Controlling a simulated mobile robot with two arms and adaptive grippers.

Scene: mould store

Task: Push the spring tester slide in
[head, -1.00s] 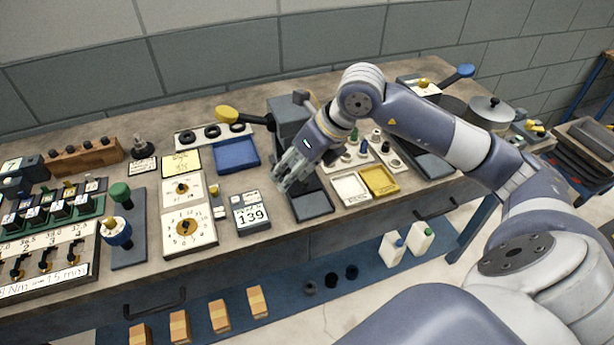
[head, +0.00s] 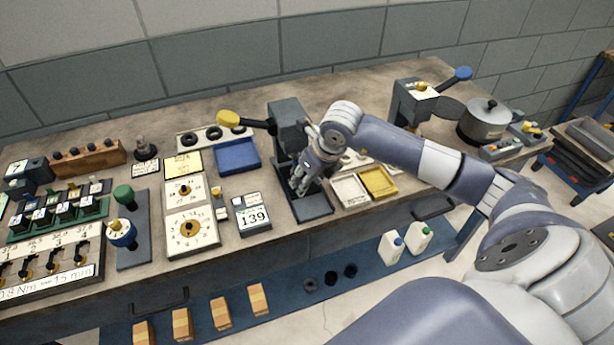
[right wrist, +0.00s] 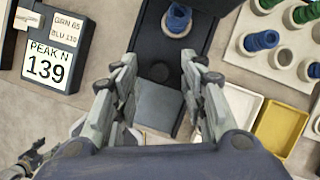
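The spring tester (head: 287,122) is a dark grey press with a yellow-knobbed lever on the bench. Its dark base and slide (head: 313,207) reach toward the bench's front edge. In the right wrist view, a grey plate (right wrist: 158,106) lies in the dark slide track, and a blue spring (right wrist: 178,17) sits on a white seat further in. My right gripper (head: 300,187) is over the slide, pointing down. Contact cannot be told. My left gripper is out of view.
A display reading 139 (head: 253,218) stands left of the slide. White (head: 350,190) and yellow (head: 378,181) trays lie close to its right. Spring holders (right wrist: 262,42) are beyond them. A blue tray (head: 237,156) is left of the press.

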